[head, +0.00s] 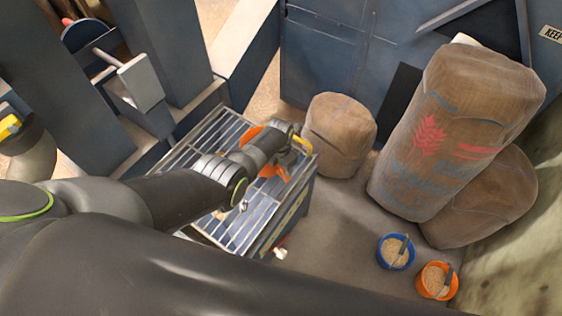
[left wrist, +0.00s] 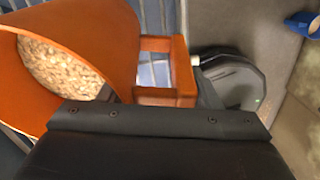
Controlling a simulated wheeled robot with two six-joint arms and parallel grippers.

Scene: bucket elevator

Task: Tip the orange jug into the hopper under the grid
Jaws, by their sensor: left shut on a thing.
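The orange jug (head: 273,171) is at the grid in the head view, mostly hidden behind my left arm and gripper. In the left wrist view the jug (left wrist: 110,38) fills the left side, with pale grain (left wrist: 60,68) inside and its squared handle (left wrist: 180,70) to the right. My left gripper (head: 290,150) is shut on the jug, near the handle; its dark body covers the exact contact. The grid (head: 213,140) is a set of pale metal bars over the hopper box (head: 290,222). The hopper's inside is hidden. My right gripper is not in view.
Brown sacks (head: 455,130) stand behind and to the right, with a smaller sack (head: 339,135) close beside the hopper. A blue bucket (head: 386,252) and an orange bucket (head: 424,285), both holding grain, are on the floor at right. Blue-grey machinery (head: 335,50) stands behind.

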